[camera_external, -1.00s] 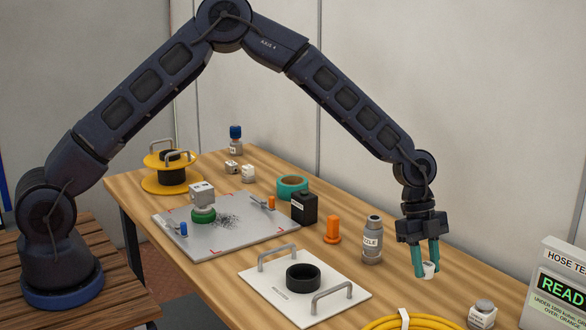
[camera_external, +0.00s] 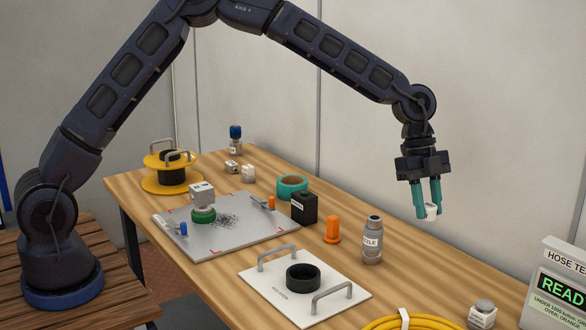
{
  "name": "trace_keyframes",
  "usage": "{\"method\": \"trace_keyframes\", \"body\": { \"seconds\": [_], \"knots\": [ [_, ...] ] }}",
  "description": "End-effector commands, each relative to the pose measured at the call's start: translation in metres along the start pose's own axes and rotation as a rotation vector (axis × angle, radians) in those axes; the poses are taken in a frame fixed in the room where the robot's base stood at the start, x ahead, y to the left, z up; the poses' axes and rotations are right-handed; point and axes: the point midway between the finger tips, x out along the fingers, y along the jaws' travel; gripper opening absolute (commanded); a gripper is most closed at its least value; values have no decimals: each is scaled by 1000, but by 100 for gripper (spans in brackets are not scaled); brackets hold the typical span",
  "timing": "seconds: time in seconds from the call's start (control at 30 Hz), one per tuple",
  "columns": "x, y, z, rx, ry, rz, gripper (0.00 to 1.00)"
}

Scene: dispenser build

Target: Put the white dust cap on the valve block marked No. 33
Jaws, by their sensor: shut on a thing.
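My gripper (camera_external: 428,205) is shut on a small white cap (camera_external: 431,212), held in the air above the right part of the table. Blocks that could be the valve block are a grey one (camera_external: 201,194) on a green round base on the metal plate, and two small white ones (camera_external: 232,167) (camera_external: 248,174) at the back. A grey fitting (camera_external: 482,313) stands at the front right. The markings are too small to read, so I cannot tell which is No. 33.
A white plate (camera_external: 258,284) with a black ring and two handles lies front centre. A grey bottle (camera_external: 372,240), an orange piece (camera_external: 332,230) and a black box (camera_external: 304,207) stand behind it. A yellow hose (camera_external: 380,323) and a display box (camera_external: 560,285) are at right.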

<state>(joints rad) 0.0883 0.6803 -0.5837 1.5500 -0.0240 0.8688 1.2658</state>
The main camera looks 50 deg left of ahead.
Motion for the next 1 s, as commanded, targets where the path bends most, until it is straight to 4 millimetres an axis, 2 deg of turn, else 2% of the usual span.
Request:
{"method": "trace_keyframes", "body": {
  "seconds": [0.27,0.47,0.77,1.0],
  "knots": [
    [-56,6,84,3,-1,1,10],
    [-97,21,145,11,-2,6,10],
    [-154,58,233,22,-2,12,10],
    [-196,99,297,27,-2,15,10]
  ]
}}
